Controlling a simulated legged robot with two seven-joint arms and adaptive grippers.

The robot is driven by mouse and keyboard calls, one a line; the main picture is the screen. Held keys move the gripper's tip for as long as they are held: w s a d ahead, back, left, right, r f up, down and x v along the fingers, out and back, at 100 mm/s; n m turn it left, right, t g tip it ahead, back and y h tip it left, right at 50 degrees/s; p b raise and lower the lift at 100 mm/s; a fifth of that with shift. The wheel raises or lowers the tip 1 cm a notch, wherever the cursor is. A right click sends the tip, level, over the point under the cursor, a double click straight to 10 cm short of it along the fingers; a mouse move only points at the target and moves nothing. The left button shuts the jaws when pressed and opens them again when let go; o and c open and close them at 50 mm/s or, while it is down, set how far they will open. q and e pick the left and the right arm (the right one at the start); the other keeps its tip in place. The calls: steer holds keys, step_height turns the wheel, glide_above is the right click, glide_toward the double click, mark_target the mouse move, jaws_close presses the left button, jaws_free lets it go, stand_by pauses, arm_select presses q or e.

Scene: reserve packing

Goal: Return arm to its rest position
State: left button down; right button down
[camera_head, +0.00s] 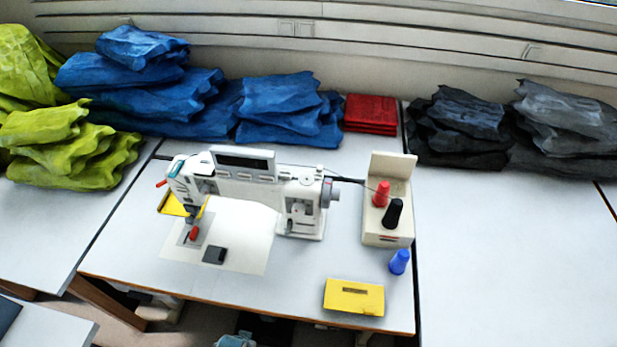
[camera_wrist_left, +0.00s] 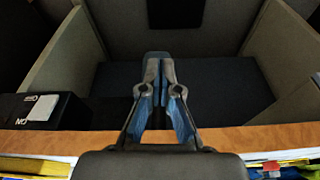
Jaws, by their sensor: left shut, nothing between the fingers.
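My left gripper (camera_wrist_left: 165,68) shows in the left wrist view. Its two fingers are together at the tips, with nothing between them. It is in front of a dark recess with pale side panels, beyond a wooden edge (camera_wrist_left: 240,138). It does not touch anything that I can see. In the head view neither of my grippers can be clearly made out. My right gripper is in neither view.
In the head view, a white sewing machine (camera_head: 245,178), thread stand (camera_head: 388,228), blue spool (camera_head: 399,262) and yellow box (camera_head: 354,297) stand on the table (camera_head: 300,265). Green, blue, red and dark fabric piles line the back.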

arm_select(q)
steer(key=s+f+g, duration=0.1)
steer(key=s+f, duration=0.2)
steer(key=f, duration=0.6)
steer(key=s+f, duration=0.3)
steer(key=f, duration=0.6)
steer(key=s+a+f+g, duration=0.1)
steer(key=s+a+f, duration=0.2)
steer(key=s+f, duration=0.8)
steer(key=s, duration=0.4)
steer(key=shift+a+f, duration=0.2)
steer(key=shift+f, duration=0.15)
